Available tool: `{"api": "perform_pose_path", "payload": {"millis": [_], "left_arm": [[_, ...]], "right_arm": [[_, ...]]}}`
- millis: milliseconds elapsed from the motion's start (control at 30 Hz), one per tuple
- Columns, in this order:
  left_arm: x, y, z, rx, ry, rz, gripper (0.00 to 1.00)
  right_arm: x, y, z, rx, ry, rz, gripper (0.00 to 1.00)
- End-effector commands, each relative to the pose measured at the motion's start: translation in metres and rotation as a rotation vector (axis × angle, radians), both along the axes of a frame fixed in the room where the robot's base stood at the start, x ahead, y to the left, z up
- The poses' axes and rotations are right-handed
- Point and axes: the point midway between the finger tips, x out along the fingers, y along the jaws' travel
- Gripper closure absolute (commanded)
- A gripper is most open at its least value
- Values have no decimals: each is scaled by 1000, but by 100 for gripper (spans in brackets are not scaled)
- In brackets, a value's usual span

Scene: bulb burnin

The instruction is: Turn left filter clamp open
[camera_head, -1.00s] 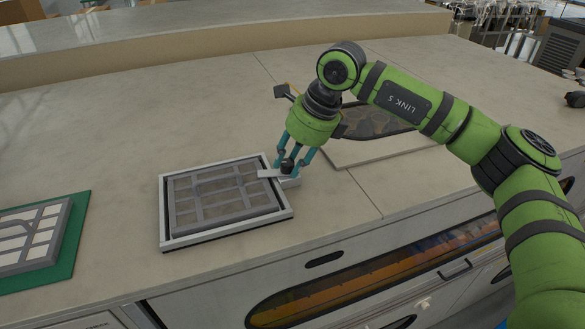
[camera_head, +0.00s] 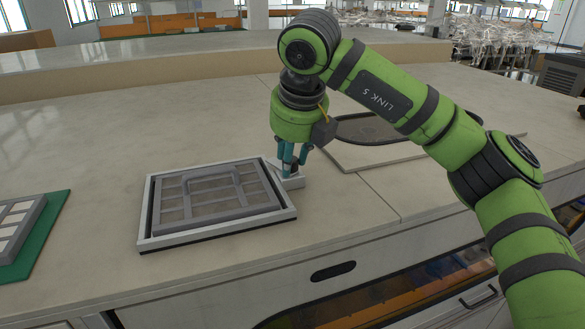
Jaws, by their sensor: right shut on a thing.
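A grey gridded filter with a raised handle (camera_head: 212,195) lies in a shallow light-grey frame (camera_head: 150,232) on the bench top. A small pale clamp block (camera_head: 292,183) sits at the frame's right side, near its far right corner. My right gripper (camera_head: 290,168) points down over this block, with its teal fingers shut on the dark clamp knob. The fingers hide most of the knob and part of the clamp bar. The visible bar no longer reaches across the filter; its exact angle is hard to tell. My left gripper is out of view.
A green mat with a white-celled filter (camera_head: 20,225) lies at the left edge.

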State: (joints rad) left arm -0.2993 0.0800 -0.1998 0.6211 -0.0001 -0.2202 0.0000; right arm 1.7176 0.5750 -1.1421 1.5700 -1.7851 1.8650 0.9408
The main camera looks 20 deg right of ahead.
Motion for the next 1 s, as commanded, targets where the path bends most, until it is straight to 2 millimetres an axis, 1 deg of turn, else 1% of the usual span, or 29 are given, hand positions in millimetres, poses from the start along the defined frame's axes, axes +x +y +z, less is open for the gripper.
{"api": "perform_pose_path", "payload": {"millis": [33,100,400,667,1000], "left_arm": [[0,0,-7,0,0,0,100],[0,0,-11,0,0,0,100],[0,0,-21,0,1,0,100],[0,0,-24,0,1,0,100],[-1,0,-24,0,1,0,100]], "right_arm": [[3,0,3,4,-21,-45,100],[3,0,3,5,-20,-102,100],[3,0,5,5,-17,-279,100],[3,-1,6,4,-17,-347,100],[3,-1,6,3,-17,-359,100]]}}
